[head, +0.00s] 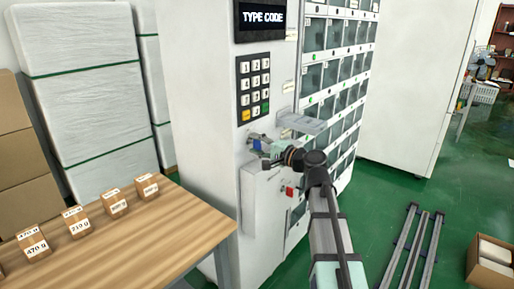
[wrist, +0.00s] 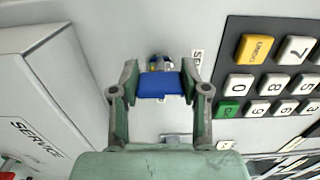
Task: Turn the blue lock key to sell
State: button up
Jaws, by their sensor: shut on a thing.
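The blue lock key (wrist: 160,86) sits in a small round lock (wrist: 160,62) on the machine's white front panel. My gripper (wrist: 160,82) is shut on the key, with one finger on each side of its flat blue head. In the head view the gripper (head: 262,146) reaches the panel just below the keypad, and the fingers partly hide the key (head: 255,138). A label (wrist: 197,60) beside the lock is partly hidden by a finger, so I cannot read it fully. The display (head: 262,16) reads "TYPE CODE".
The keypad (head: 253,88) is above the lock. A box marked SERVICE (wrist: 40,105) stands out from the panel beside my gripper. A red button (head: 289,191) is below it.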

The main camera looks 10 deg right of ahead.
jog(key=o, duration=1.1)
jog(key=shift+o, duration=0.2)
jog(key=v, duration=1.2)
